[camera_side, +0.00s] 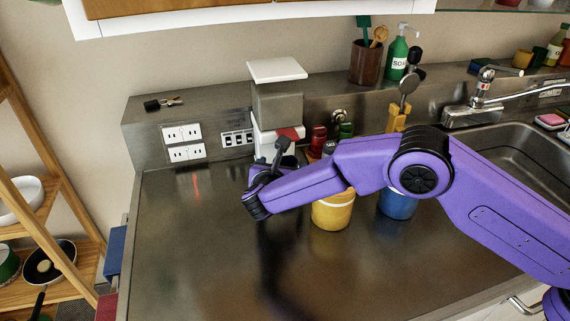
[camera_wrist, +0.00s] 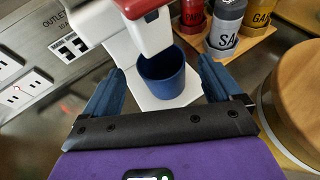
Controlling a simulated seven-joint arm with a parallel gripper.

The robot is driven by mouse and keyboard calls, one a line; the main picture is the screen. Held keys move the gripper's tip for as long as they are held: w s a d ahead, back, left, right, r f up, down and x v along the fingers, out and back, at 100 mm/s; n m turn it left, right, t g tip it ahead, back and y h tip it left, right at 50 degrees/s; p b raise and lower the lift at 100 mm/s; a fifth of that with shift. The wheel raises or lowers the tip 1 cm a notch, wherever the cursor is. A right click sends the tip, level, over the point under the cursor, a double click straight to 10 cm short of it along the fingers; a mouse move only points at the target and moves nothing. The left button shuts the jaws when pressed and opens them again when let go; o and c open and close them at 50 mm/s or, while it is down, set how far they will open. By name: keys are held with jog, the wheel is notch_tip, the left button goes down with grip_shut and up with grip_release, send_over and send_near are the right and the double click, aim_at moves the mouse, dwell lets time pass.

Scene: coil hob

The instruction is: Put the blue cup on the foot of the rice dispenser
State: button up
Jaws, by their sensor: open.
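The rice dispenser (camera_side: 277,100) has a white lid and a grey body and stands against the back wall. The wrist view shows its red and white spout (camera_wrist: 152,32) and its white foot (camera_wrist: 144,98). The small blue cup (camera_wrist: 170,88) stands upright on the foot, just below the spout. My gripper (camera_wrist: 162,68) is open, its blue fingers either side of the cup with gaps showing. In the side view my gripper (camera_side: 268,178) is in front of the dispenser, and my arm hides the cup and foot.
Right of the dispenser, a wooden rack (camera_wrist: 240,45) holds several shakers. A yellow canister (camera_side: 333,212) with a wooden lid (camera_wrist: 292,85) stands close right of my gripper, a blue canister (camera_side: 398,205) beyond it. Outlets (camera_side: 184,143) are on the back wall. The left counter is clear.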

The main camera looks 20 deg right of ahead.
jog(key=v, duration=0.7)
dwell(0.3)
jog(key=shift+s, duration=0.15)
jog(key=s+d+m+g+y, duration=0.2)
jog(key=s+d+m+g, duration=0.1)
jog(key=s, duration=0.7)
jog(key=s+d+r+m+g+y, duration=0.2)
jog(key=s+d+m+g, duration=0.2)
jog(key=s+d+m, duration=0.3)
jog(key=s+d+r+m+g+y, duration=0.2)
jog(key=s+d+m+g, duration=0.3)
jog(key=s+d, duration=1.3)
jog(key=d+r+m, duration=0.1)
jog(key=d+m, duration=0.1)
jog(key=d, duration=0.5)
jog(key=shift+s+d+m+y, duration=0.3)
jog(key=shift+d+m, duration=0.05)
jog(key=shift+m, duration=0.05)
